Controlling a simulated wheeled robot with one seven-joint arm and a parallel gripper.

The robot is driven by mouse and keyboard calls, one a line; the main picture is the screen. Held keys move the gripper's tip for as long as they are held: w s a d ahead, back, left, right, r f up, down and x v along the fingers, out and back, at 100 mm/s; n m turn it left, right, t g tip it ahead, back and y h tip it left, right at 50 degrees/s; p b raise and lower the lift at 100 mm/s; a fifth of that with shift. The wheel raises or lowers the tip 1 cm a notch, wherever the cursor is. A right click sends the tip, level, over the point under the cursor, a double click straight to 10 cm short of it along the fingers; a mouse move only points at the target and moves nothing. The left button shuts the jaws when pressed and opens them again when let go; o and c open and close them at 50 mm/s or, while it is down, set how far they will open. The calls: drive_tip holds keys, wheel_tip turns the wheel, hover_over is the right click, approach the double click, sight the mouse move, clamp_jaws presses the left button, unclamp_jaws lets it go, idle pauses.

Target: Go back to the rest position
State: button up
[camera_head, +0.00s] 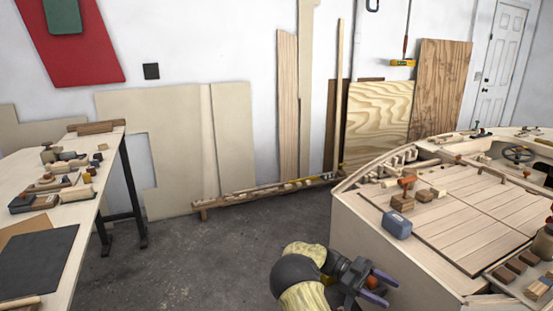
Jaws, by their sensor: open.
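My gripper (377,289) is at the bottom centre of the head view, at the end of my arm with its yellow covering. Its purple-tipped fingers are apart. An orange-brown thing shows at the fingers, and I cannot tell whether it lies between them or behind them. The gripper is in front of the side of the plywood hull (372,247), below its deck edge.
The hull's planked deck (480,215) carries a blue-grey block (397,224) and several small wooden blocks. A workbench (84,211) with tools stands at the left. Plywood sheets (180,145) lean on the back wall. The grey floor (190,255) between bench and hull is clear.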

drive_tip(key=w+d+r+n+t+h+b, duration=0.2)
drive_tip(key=w+d+n+t+b, duration=0.3)
drive_tip(key=w+d+n+t, duration=0.65)
drive_tip(key=s+a+f+n+t+y+b, duration=0.1)
drive_tip(key=a+f+n+t+y+b, duration=0.15)
drive_tip(key=a+t+y, duration=0.2)
drive_tip(key=s+a+f+n+t+y+b, duration=0.1)
drive_tip(key=s+a+n+t+y, duration=0.1)
drive_tip(key=a+n+t+y, duration=0.25)
drive_tip(key=s+a+f+n+g+y+b, duration=0.1)
drive_tip(key=s+a+f+n+y+b, duration=0.3)
drive_tip(key=s+a, duration=0.7)
drive_tip(key=s+a+f+n+g+y+b, duration=0.1)
drive_tip(key=s+a+f+n+g, duration=0.15)
drive_tip(key=s, duration=0.55)
drive_tip(key=s+a+f+n+g+y+b, duration=0.1)
drive_tip(key=s+a+f+n+g+y, duration=0.15)
drive_tip(key=s, duration=0.45)
drive_tip(key=w+a+p+v, duration=0.1)
drive_tip(key=w+p+v, duration=0.1)
drive_tip(key=p+v, duration=1)
drive_tip(key=w+a+r+p+v, duration=0.1)
drive_tip(key=w+p+v, duration=0.1)
drive_tip(key=p+v, duration=1)
drive_tip(key=w+r+p+v, duration=0.1)
drive_tip(key=w+p+v, duration=0.2)
drive_tip(key=p+v, duration=0.9)
drive_tip(key=shift+r+h+p, duration=0.25)
drive_tip(key=shift+h+p, duration=0.2)
drive_tip(key=shift+p, duration=0.75)
